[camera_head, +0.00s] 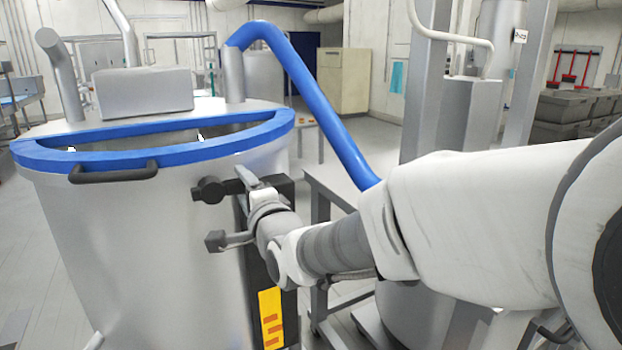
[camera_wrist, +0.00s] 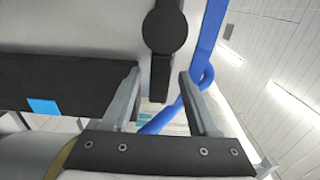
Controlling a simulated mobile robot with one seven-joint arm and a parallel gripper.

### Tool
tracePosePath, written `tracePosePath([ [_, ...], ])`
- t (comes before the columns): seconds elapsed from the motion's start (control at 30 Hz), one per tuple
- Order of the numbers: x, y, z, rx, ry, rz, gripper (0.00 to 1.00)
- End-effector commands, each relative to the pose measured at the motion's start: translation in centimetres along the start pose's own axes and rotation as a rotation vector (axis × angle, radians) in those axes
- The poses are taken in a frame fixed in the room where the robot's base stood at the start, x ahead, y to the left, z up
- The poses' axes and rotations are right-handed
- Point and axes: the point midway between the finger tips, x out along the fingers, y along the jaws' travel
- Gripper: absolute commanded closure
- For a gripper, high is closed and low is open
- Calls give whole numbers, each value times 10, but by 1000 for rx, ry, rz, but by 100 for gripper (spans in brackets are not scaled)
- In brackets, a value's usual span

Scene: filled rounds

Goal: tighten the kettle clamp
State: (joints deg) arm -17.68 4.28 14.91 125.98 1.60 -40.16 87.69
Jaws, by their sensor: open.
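The kettle (camera_head: 130,250) is a large steel vessel with a blue rim, at the left of the head view. On its side is the kettle clamp (camera_head: 208,190), a black round knob with a short bar pointing right. The clamp also shows at the top of the wrist view (camera_wrist: 166,30), its bar reaching down toward the gap between the fingers. My gripper (camera_head: 243,189) is at the bar's end. In the wrist view my gripper (camera_wrist: 159,77) is open, one finger on each side of the bar's end. I cannot tell whether either finger touches it.
A black panel (camera_head: 283,212) with an orange label stands just behind my gripper, beside the kettle. A blue pipe (camera_head: 310,90) curves down from the kettle top behind my arm. Steel posts stand behind my arm.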

Motion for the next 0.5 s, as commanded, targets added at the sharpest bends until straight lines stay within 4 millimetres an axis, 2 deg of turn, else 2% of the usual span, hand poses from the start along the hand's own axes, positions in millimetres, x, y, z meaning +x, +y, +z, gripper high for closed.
tracePosePath([
  [0.2,15,0,0,1,0,1,40],
  [0.5,17,0,0,1,0,0,40],
])
